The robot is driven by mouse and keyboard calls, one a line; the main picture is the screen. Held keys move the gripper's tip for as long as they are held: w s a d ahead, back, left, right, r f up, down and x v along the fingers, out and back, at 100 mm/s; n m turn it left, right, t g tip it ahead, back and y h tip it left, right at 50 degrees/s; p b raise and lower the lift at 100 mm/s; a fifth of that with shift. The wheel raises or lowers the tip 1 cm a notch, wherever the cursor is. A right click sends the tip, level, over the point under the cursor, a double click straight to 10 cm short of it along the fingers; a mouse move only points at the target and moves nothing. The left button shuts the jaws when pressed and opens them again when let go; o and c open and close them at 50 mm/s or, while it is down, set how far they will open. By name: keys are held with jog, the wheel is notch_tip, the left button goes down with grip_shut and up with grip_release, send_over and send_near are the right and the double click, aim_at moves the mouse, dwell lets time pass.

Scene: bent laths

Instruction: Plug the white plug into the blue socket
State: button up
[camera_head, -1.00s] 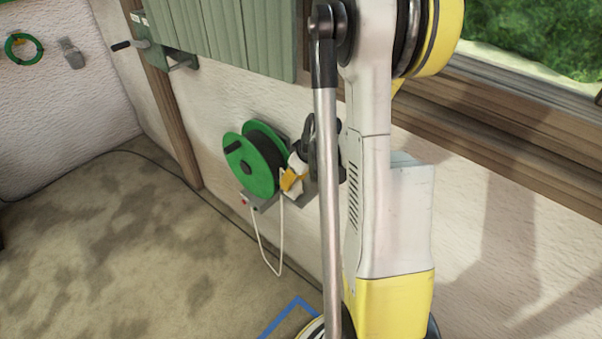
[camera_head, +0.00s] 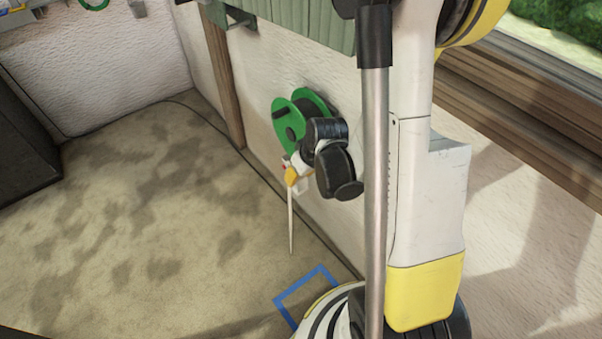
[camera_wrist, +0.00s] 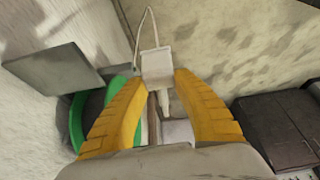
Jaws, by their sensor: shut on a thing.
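My gripper (camera_head: 292,176) has yellow fingers and shows in front of the green cable reel in the head view. In the wrist view, my gripper (camera_wrist: 160,80) is shut on the white plug (camera_wrist: 157,64), a pale block between the fingertips. A narrower pale part extends from the plug back between the fingers. The plug's white cord (camera_wrist: 140,35) loops from its far end. In the head view the cord (camera_head: 291,225) hangs below the gripper, and the plug is too small to make out clearly. I cannot make out the blue socket in either view.
The green reel (camera_head: 289,122) is by the white wall, beside my wrist. A grey plate (camera_wrist: 55,77) stands left in the wrist view. A dark cabinet (camera_head: 25,150) is at the far left. Blue tape (camera_head: 290,285) marks the floor near my base. Open floor lies left.

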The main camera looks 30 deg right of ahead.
jog(key=w+a+r+m, duration=0.1)
jog(key=w+a+r, duration=0.3)
jog(key=a+r, duration=0.7)
jog(key=shift+a+r, duration=0.2)
jog(key=shift+r, duration=0.05)
jog(key=shift+w+a, duration=0.1)
